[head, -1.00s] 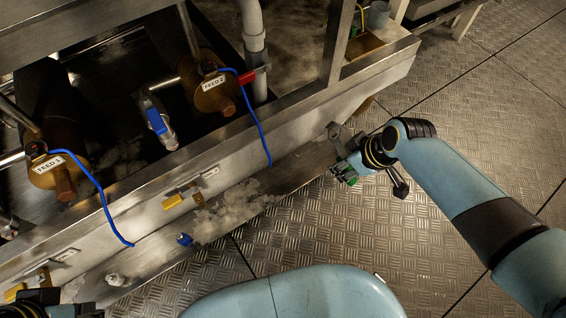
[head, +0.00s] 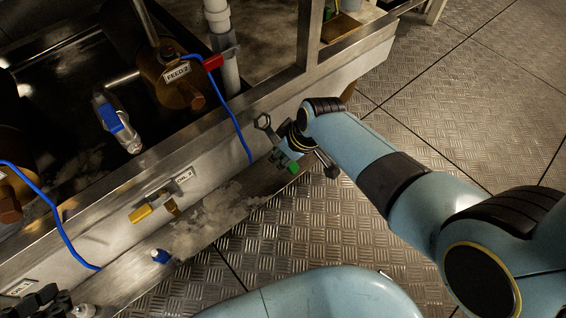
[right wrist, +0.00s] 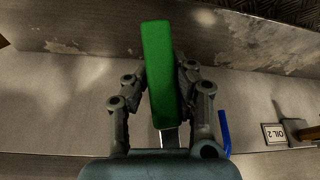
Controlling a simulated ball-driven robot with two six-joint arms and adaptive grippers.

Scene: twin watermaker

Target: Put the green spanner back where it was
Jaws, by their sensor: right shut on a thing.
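The green spanner is in my right gripper (head: 283,150). In the head view its grey ring end (head: 263,121) points up and left, and its green handle (head: 293,168) shows below the jaws. In the right wrist view the green handle (right wrist: 159,70) stands between the two fingers (right wrist: 162,92), with a short bare metal part below it. The spanner is held near the long metal side of the trough. My left gripper (head: 42,302) is a dark shape cut off at the bottom left corner; its jaws are unclear.
The metal trough holds a brown FEED 2 unit (head: 178,82), a blue-handled valve (head: 117,122) and a blue hose (head: 238,132). A yellow-handled valve (head: 141,214) juts from its side, beside an OIL 2 plate (right wrist: 273,133). The patterned floor (head: 450,100) is open at right.

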